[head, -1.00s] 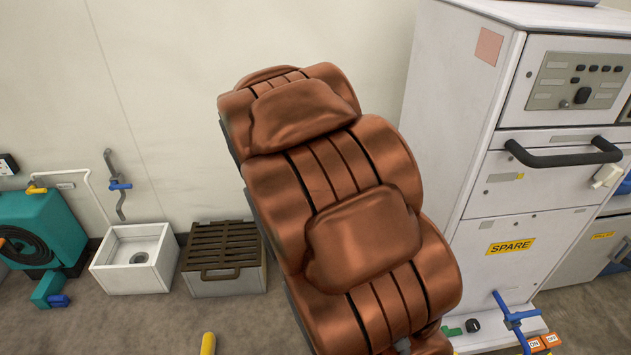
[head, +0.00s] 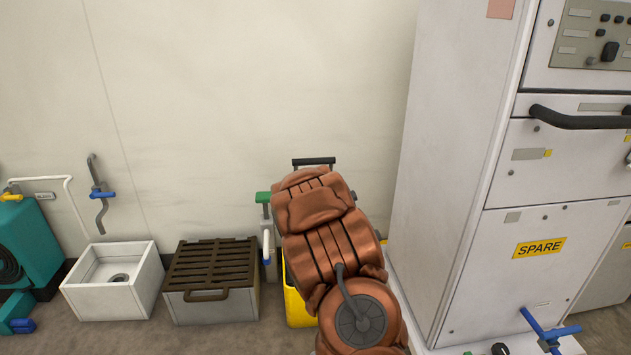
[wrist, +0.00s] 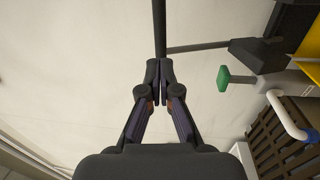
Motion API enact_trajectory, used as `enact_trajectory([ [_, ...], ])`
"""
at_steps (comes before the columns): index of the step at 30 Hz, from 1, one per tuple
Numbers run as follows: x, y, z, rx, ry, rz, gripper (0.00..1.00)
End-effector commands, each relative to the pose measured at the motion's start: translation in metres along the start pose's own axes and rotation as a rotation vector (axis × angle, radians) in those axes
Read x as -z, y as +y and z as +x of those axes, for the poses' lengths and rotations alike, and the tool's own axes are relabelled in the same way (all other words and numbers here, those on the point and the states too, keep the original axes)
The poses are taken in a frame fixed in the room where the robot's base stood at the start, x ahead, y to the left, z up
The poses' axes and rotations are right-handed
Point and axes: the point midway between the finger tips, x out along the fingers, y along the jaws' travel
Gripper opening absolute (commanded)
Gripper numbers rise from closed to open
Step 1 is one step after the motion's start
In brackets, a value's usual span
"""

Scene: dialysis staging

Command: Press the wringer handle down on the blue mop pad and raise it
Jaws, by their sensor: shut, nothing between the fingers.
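The wringer handle is a black bar (head: 314,161) in the head view, standing above a yellow bucket (head: 296,302). In the wrist view the handle bar (wrist: 160,25) runs up from my fingertips, and an arm links it to a dark wringer block (wrist: 258,53). My gripper (wrist: 160,72) is shut, with its tips at or very near the handle bar's end; I cannot tell whether they touch. Part of the yellow bucket (wrist: 311,40) shows at right. My arm hides most of the bucket in the head view. The blue mop pad is not visible.
Left of the bucket are a grated box (head: 212,300), a white basin (head: 105,300) and a teal unit (head: 25,245). A green-topped fitting (head: 263,197) stands beside the bucket. A tall white SPARE cabinet (head: 450,180) is close on the right.

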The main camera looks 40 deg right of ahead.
Motion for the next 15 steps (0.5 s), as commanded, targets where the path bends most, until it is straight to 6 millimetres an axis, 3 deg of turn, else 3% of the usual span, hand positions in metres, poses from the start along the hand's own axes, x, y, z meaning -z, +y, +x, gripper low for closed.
enact_trajectory([
  [5,-0.001,-0.001,0.008,-0.010,0.000,-0.005,0.00],
  [15,-0.001,0.001,0.047,-0.014,0.001,-0.002,0.00],
])
